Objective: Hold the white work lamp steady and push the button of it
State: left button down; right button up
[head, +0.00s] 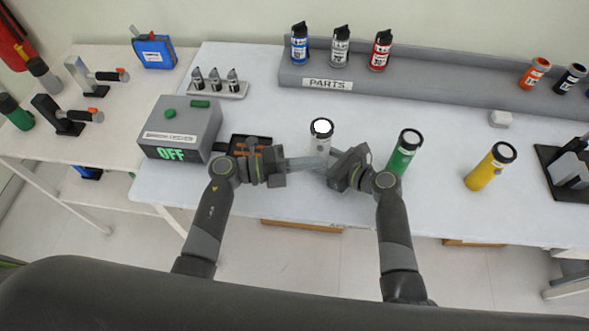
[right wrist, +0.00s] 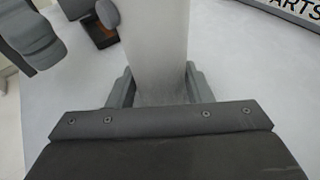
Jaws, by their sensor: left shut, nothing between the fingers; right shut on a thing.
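The white work lamp (head: 320,146) stands upright on the table in the middle of the head view, with a black rim around its bright white top. In the right wrist view its white body (right wrist: 155,40) rises between my right fingers. My right gripper (head: 326,171) is shut on the lamp's lower body; it also shows in the right wrist view (right wrist: 160,90). My left gripper (head: 326,162) is shut and empty, its fingertips at the lamp's near side. I cannot tell whether they touch it. The lamp's button is not visible.
A green lamp (head: 405,151) stands close right of my right gripper, a yellow one (head: 490,167) farther right. A grey box (head: 180,128) reading OFF and a dark tray (head: 238,141) are at left. A grey PARTS shelf (head: 440,93) runs along the back. Table behind the lamp is clear.

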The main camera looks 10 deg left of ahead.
pick_arm(q)
jog(key=shift+w+a, duration=0.15)
jog(key=shift+w, duration=0.85)
jog(key=shift+w, duration=0.1)
jog(key=shift+w, duration=0.85)
pick_arm(e)
jog(key=shift+a, duration=0.1)
pick_arm(q)
jog(key=shift+s+f, duration=0.1)
send_near(317, 150)
jog(key=s, duration=0.1)
jog(key=s+a+r, duration=0.1)
jog(key=s, duration=0.3)
jog(key=shift+s+a+r, duration=0.1)
jog(key=shift+a+r, duration=0.1)
jog(key=shift+a, duration=0.2)
pick_arm(e)
jog(key=shift+w, duration=0.1)
jog(key=o, duration=0.8)
